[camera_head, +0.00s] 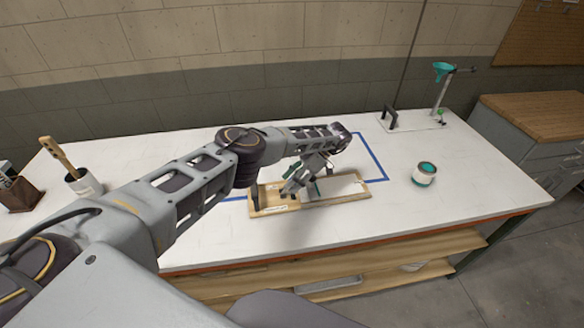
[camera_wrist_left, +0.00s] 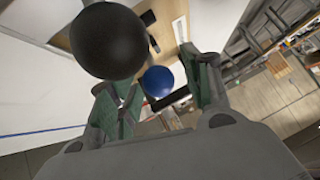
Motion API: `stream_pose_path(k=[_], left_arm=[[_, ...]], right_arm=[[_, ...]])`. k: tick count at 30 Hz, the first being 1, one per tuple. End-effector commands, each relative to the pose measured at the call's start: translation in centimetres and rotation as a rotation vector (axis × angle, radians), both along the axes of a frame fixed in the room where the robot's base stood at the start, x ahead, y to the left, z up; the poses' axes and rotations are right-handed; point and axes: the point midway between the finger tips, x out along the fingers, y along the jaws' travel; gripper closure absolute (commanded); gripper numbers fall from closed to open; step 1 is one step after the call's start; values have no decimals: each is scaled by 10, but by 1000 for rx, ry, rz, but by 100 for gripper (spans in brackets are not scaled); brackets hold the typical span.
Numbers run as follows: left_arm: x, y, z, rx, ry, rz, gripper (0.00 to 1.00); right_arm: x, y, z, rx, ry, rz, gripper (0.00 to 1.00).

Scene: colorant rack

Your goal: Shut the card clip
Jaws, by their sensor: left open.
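A wooden board (camera_head: 259,210) with a pale card or plate (camera_head: 342,187) on it lies inside the blue tape outline; the card clip seems to be at its left part, mostly hidden by my gripper. My left gripper (camera_head: 299,184) is over the board's left half, pointing down. In the left wrist view its green-padded fingers (camera_wrist_left: 160,90) stand apart. A blue ball-shaped knob (camera_wrist_left: 158,82) shows between them, and a large black ball (camera_wrist_left: 108,40) covers part of the left finger's side. I cannot tell whether either finger touches the knob, nor the clip's exact position.
A white tin with a teal top (camera_head: 424,173) stands right of the board. A stand with a green funnel (camera_head: 442,72) is at the back right. A cup with a brush (camera_head: 82,182) is at the left. The table front (camera_head: 400,230) is clear.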

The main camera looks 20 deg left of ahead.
Motion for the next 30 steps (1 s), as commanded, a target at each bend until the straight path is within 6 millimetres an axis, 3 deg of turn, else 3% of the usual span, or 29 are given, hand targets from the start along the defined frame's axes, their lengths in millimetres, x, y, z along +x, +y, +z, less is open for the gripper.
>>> stream_pose_path(k=[14, 30], left_arm=[[0, 1, 25, 2, 0, -1, 51], [0, 1, 72, 3, 0, 1, 51]], right_arm=[[0, 1, 0, 1, 0, -1, 60], [0, 2, 0, 2, 0, -1, 60]])
